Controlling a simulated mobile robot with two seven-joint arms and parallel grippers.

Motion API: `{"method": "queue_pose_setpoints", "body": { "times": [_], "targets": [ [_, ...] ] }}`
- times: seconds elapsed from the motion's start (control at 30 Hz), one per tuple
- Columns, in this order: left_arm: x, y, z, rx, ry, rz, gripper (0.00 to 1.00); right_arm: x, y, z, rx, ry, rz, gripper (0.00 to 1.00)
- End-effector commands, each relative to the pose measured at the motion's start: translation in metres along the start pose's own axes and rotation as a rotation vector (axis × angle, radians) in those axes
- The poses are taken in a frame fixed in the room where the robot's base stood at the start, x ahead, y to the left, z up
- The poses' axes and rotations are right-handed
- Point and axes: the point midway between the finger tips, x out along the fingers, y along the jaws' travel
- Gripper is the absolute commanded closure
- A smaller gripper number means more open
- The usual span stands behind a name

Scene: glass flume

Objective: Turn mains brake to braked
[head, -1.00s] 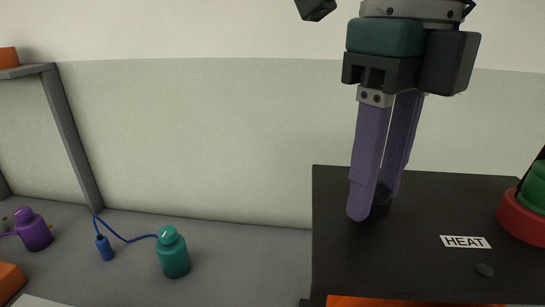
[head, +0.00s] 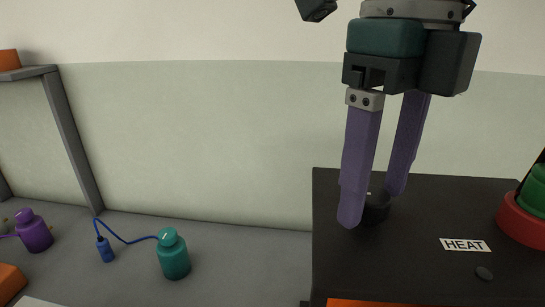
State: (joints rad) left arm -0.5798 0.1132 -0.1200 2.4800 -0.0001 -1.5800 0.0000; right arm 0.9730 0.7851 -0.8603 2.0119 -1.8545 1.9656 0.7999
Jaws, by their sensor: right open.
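A dark round knob (head: 376,206) stands on top of a black box (head: 420,240) at the right; I cannot read which setting it points to. My right gripper (head: 372,208) comes down from above with two long purple fingers. They are open, one on each side of the knob, and the near finger hides part of it. A label reading HEAT (head: 465,245) is on the box top, to the right of the knob. No label naming a mains brake is legible. My left gripper is not in view.
A red and green round part (head: 527,205) sits at the box's right. A teal bottle (head: 173,256), a blue cylinder on a cord (head: 105,250) and a purple bottle (head: 34,232) stand on the grey bench. A shelf post (head: 74,140) rises at the left.

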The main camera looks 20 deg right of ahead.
Motion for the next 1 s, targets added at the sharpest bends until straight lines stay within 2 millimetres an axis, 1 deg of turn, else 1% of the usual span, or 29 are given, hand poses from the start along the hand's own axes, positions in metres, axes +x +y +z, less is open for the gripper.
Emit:
{"method": "queue_pose_setpoints", "body": {
  "times": [0.17, 0.4, 0.5, 0.63, 1.0],
  "targets": [
    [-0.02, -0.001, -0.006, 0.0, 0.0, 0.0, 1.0, -0.026, 0.0, 0.0, 0.0, -0.002, 0.0, 0.29],
    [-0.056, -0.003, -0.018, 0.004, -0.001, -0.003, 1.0, -0.078, 0.0, 0.0, 0.001, -0.002, 0.0, 0.29],
    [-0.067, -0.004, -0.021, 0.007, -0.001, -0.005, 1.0, -0.093, 0.0, 0.0, 0.001, -0.003, 0.0, 0.29],
    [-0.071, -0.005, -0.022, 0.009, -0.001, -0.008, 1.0, -0.099, 0.0, 0.0, 0.0, 0.0, 0.0, 0.29],
    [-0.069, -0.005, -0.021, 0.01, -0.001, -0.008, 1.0, -0.097, 0.0, 0.0, 0.0, -0.001, 0.0, 0.29]
  ]
}}
